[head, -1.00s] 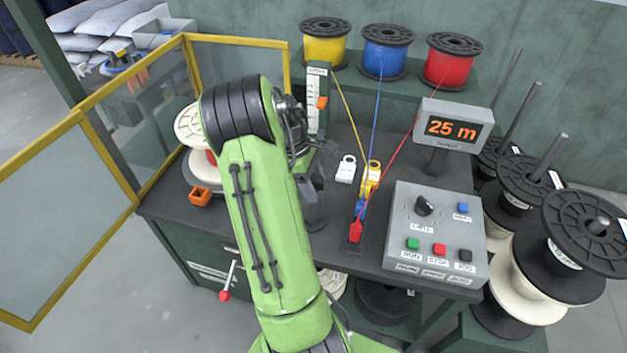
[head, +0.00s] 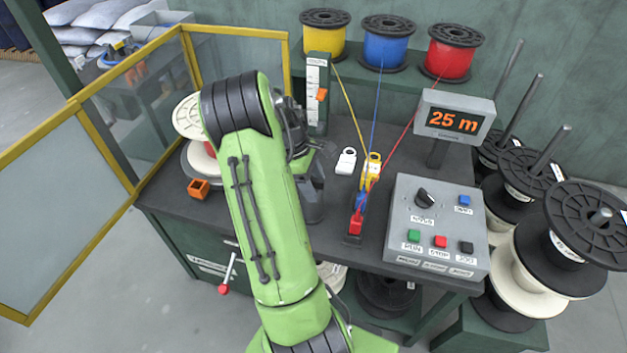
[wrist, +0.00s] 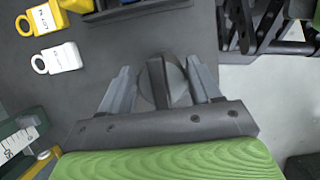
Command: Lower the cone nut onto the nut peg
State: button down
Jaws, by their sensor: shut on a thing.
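My gripper (wrist: 161,88) is shut on the cone nut (wrist: 174,82), a dark grey round piece with a raised bar across it, seen between the two grey fingers in the wrist view. In the head view my gripper (head: 312,197) points down over the dark bench top (head: 285,215), left of the tags, and my green arm hides much of that area. The cone nut cannot be made out in the head view. I cannot make out the nut peg in either view, nor tell the gap beneath the nut.
A white tag (head: 346,161) and a yellow tag (head: 374,166) lie right of my gripper. The button panel (head: 437,228) and the 25 m display (head: 454,121) stand further right. A scale post (head: 316,95) stands behind.

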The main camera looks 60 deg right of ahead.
jog(key=shift+c, duration=0.7)
grip_release()
jog(key=shift+r, duration=0.1)
jog(key=p+v, duration=0.5)
jog(key=v, duration=1)
jog(key=shift+r, duration=0.3)
jog(key=shift+w, duration=0.15)
